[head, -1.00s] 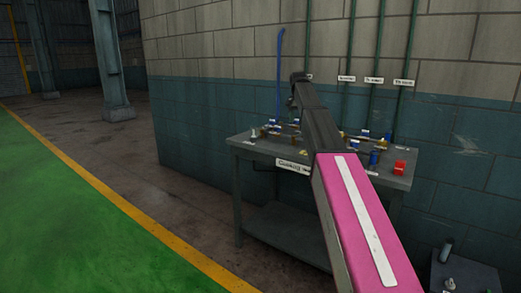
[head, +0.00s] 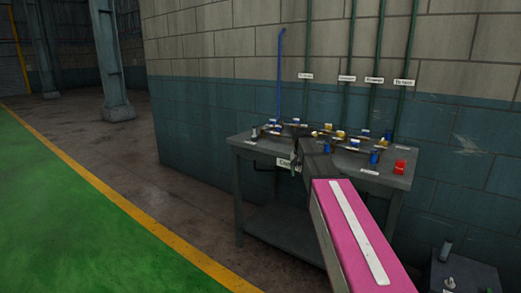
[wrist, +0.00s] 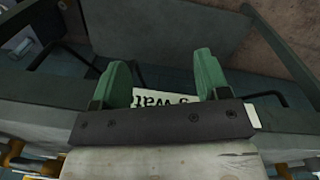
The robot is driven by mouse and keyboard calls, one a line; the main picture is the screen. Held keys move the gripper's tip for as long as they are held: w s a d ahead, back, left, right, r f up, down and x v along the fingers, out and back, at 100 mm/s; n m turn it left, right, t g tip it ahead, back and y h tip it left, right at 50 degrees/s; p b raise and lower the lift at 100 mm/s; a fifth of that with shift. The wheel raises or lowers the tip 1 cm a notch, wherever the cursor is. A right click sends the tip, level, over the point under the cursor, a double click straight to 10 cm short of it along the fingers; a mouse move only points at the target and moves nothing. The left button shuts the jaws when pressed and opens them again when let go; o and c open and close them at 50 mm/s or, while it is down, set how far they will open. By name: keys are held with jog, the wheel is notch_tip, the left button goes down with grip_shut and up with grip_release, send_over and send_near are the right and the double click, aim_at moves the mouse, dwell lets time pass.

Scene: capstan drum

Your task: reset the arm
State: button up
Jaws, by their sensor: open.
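My arm reaches out from the bottom right of the head view, with a pink link (head: 362,240) and a dark grey forearm in front of the workbench. My gripper (wrist: 162,80) shows in the wrist view as two green fingers, spread apart with nothing between them. A white label plate (wrist: 165,98) with upside-down lettering lies behind the fingers, on the front of the bench. Whether the fingers touch it cannot be told. In the head view the gripper is small and dark near the bench's front edge, partly over the label.
Green pipes and a blue pipe (head: 280,75) rise up the wall behind. A grey box (head: 463,275) stands at bottom right. The floor at left is clear.

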jog(key=s+f+n, duration=0.3)
jog(key=s+f, duration=2)
jog(key=s, duration=0.4)
jog(key=shift+s+d+f+y, duration=0.15)
jog(key=shift+s+f+y, duration=0.05)
jog(key=shift+f+y, duration=0.1)
